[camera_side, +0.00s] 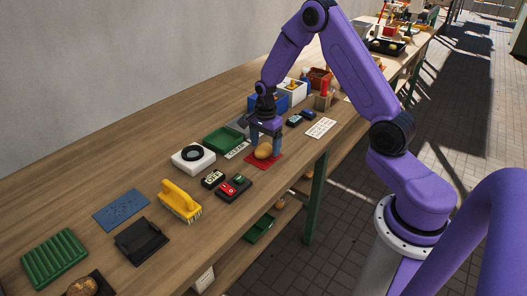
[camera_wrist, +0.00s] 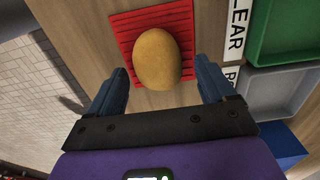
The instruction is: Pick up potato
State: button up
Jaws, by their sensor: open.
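A yellow-brown potato (camera_side: 264,150) lies on a red ribbed mat (camera_side: 276,159) on the wooden table. In the wrist view the potato (camera_wrist: 157,59) sits on the lower part of the red mat (camera_wrist: 124,27), just ahead of the fingers. My gripper (camera_side: 265,142) is right above the potato, pointing down, with a blue finger on either side. In the wrist view my gripper (camera_wrist: 160,80) has its two fingers wide apart, with the potato between and slightly beyond them. I cannot tell how far the fingertips are above the mat.
A green tray (camera_side: 222,139) and a grey tray (camera_wrist: 273,91) lie close by. A white device with a black ring (camera_side: 193,157), a red-buttoned box (camera_side: 233,188) and a yellow brush (camera_side: 179,200) stand nearer the camera. The table's front edge runs close to the mat.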

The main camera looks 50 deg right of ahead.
jog(key=shift+f, duration=0.45)
jog(key=c, duration=1.1)
jog(key=shift+c, duration=0.2)
jog(key=shift+r, duration=0.15)
